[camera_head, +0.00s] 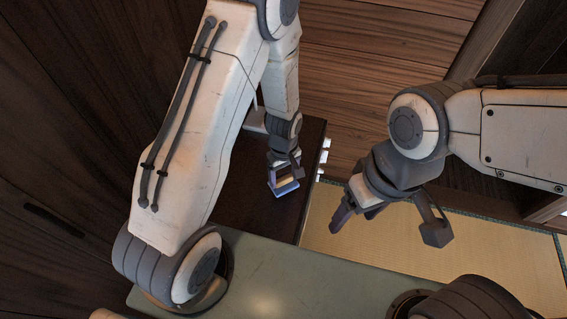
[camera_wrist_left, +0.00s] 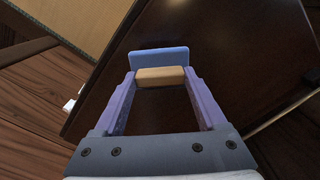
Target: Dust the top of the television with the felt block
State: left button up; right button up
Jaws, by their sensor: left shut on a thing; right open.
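The felt block shows a blue slab with a tan grip in the left wrist view (camera_wrist_left: 159,74); it also shows in the head view (camera_head: 286,187). My left gripper (camera_head: 284,184) is shut on the tan grip, with a purple finger at each end (camera_wrist_left: 160,80). The block is over a dark brown top; whether it touches is unclear. I cannot make out a television for certain; my left arm hides part of the area. My right gripper (camera_head: 356,221) is open and empty, to the right of the dark furniture, above the tatami.
The dark brown furniture top (camera_head: 245,205) stands against the wood wall, with small white pieces (camera_head: 323,158) at its right edge. A thin pale bar (camera_wrist_left: 281,113) crosses the left wrist view's right side. Tatami (camera_head: 480,250) is open at the right.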

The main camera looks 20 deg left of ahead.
pick_arm(q)
jog(key=shift+d+r+p, duration=0.15)
jog(key=shift+r+p, duration=0.15)
jog(key=shift+r, duration=0.4)
notch_tip(320, 180, up, 4)
jog(key=p, duration=0.3)
jog(key=shift+p, duration=0.3)
